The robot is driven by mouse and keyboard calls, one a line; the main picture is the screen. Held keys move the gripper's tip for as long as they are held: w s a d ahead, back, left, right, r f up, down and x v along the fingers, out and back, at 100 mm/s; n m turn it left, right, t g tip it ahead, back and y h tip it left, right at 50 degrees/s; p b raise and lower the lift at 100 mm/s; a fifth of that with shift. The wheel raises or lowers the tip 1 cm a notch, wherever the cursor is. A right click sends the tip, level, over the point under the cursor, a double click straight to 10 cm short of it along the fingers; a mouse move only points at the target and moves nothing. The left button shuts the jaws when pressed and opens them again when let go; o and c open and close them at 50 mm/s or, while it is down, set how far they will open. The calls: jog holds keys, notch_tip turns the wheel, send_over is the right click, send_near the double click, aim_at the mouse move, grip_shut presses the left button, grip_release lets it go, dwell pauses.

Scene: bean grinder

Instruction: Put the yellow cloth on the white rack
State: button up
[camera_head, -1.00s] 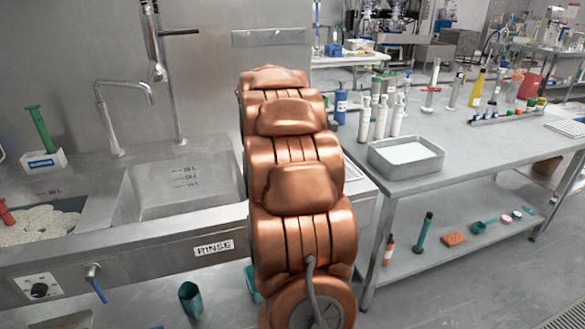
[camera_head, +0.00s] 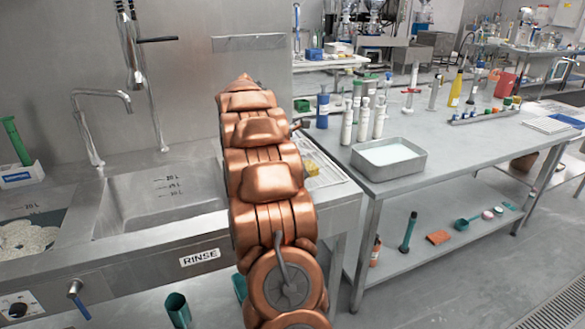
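A small yellow thing that looks like the cloth (camera_head: 310,167) lies just right of my copper arm, on a pale ribbed surface (camera_head: 335,176) at the right end of the sink counter. My arm hides part of this area. A flat white slatted rack (camera_head: 548,125) lies at the right end of the steel table; I cannot tell which of these pale ribbed things is the white rack meant. My arm stands in the middle of the view and reaches over the counter. My gripper is hidden behind it, so its fingers cannot be made out.
The sink basin (camera_head: 160,205) and tap (camera_head: 105,110) are left of my arm. On the steel table (camera_head: 440,160) are a metal tray (camera_head: 388,158), white bottles (camera_head: 363,120) and a yellow bottle (camera_head: 456,88). Its lower shelf holds an orange block (camera_head: 438,237). Bare floor lies at front right.

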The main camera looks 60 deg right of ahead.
jog(key=shift+w+d+f+p, duration=0.15)
jog(key=shift+w+d+p, duration=0.1)
jog(key=shift+w+d, duration=0.95)
jog(key=shift+w+d+f+p, duration=0.15)
jog(key=shift+w+d+p, duration=0.05)
jog(key=shift+w+d, duration=0.9)
jog(key=shift+w+a+f, duration=0.15)
jog(key=shift+f, duration=1.6)
jog(key=o, duration=1.5)
jog(key=shift+f, duration=0.1)
jog(key=shift+v, duration=6.1)
